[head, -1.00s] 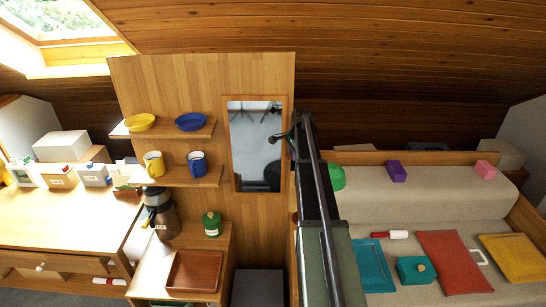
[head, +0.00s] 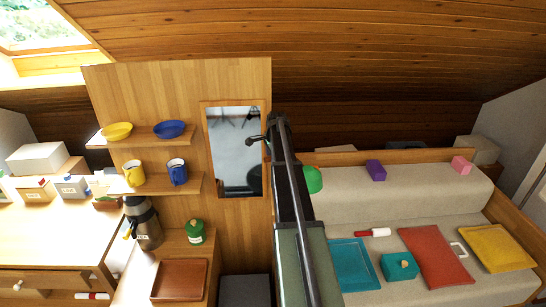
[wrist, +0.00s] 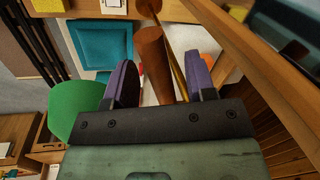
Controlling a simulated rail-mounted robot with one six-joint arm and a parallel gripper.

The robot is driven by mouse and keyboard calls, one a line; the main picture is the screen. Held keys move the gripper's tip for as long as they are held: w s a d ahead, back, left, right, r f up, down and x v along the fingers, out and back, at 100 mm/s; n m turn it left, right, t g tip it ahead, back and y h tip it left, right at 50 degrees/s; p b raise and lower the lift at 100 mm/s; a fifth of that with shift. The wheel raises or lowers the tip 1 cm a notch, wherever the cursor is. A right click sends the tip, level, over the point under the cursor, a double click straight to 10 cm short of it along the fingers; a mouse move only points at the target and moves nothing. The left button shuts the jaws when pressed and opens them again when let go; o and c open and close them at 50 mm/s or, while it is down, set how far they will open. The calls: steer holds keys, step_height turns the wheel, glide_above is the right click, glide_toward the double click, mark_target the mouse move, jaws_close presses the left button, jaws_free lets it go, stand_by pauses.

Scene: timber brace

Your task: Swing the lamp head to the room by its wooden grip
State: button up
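The green lamp head (wrist: 74,110) shows as a rounded shade left of my fingers in the wrist view. In the head view the lamp head (head: 314,180) is a small green shape, partly hidden behind my arm. A brown wooden cylinder (wrist: 151,48), seemingly the grip, runs down the picture into the gap between my fingers. My gripper (wrist: 161,80) is open, with dark purple pads on either side of it and visible space beside it. I cannot tell how deep the cylinder sits between the pads. In the head view my arm hides the gripper.
A wooden partition (head: 235,85) with a mirror (head: 234,150) stands left of my arm. Shelves there hold mugs and bowls. The sloped wooden ceiling is above.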

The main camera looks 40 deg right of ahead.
step_height(320, 180, up, 11)
steer(key=s+p, duration=0.2)
steer(key=p, duration=0.8)
steer(key=shift+a+f+p, duration=0.15)
steer(key=shift+a+p, duration=0.15)
steer(key=shift+a, duration=0.05)
